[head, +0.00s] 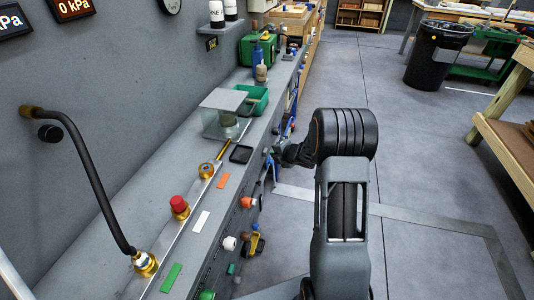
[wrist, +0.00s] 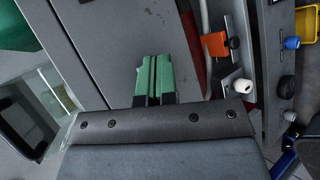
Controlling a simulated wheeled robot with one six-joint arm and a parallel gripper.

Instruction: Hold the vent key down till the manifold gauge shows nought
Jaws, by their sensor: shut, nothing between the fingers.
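A wall display (head: 72,8) shows "0 kPa" in red at the top edge of the head view. A second display (head: 14,20) reads "kPa", with its digits cut off. I cannot tell which of these is the manifold gauge. A red-capped brass fitting (head: 179,206) stands on the bench rail; no label marks it as the vent key. My gripper (head: 283,155) is at the bench's front edge, right of the fittings and apart from the red cap. In the wrist view its green fingertips (wrist: 155,78) are together and empty, over grey bench surface.
A black hose (head: 85,170) arches from the wall to a brass fitting (head: 146,264). A clear box (head: 222,115) and green tray (head: 254,98) stand farther back. Coloured knobs, including a white one (wrist: 242,87), stick out along the bench front.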

